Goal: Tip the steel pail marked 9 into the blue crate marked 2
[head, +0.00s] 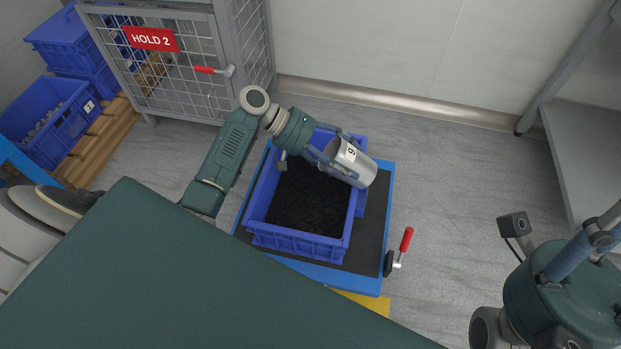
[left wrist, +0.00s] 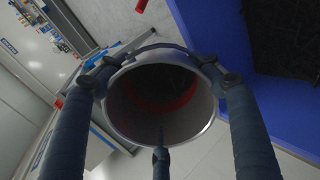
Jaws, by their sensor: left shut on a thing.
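The steel pail marked 9 (head: 363,171) is held tilted over the right edge of a blue crate (head: 297,242). My left gripper (head: 335,157) is shut on it. In the left wrist view the fingers surround the pail (left wrist: 205,128), whose round mouth faces the camera. Its inside is dark with a reddish band; I cannot tell what it holds. The crate holds dark, loose material (head: 306,197), and no number on it is readable. My right gripper (head: 592,245) is at the lower right, partly cut off, its opening unclear.
The crate stands on a dark-topped blue stand (head: 378,215) with a red-handled clamp (head: 405,241). A wire cage (head: 185,75) signed HOLD 2 is behind left. Another blue crate (head: 75,135) with a small number tag is at far left. A grey shelf (head: 590,140) is at right.

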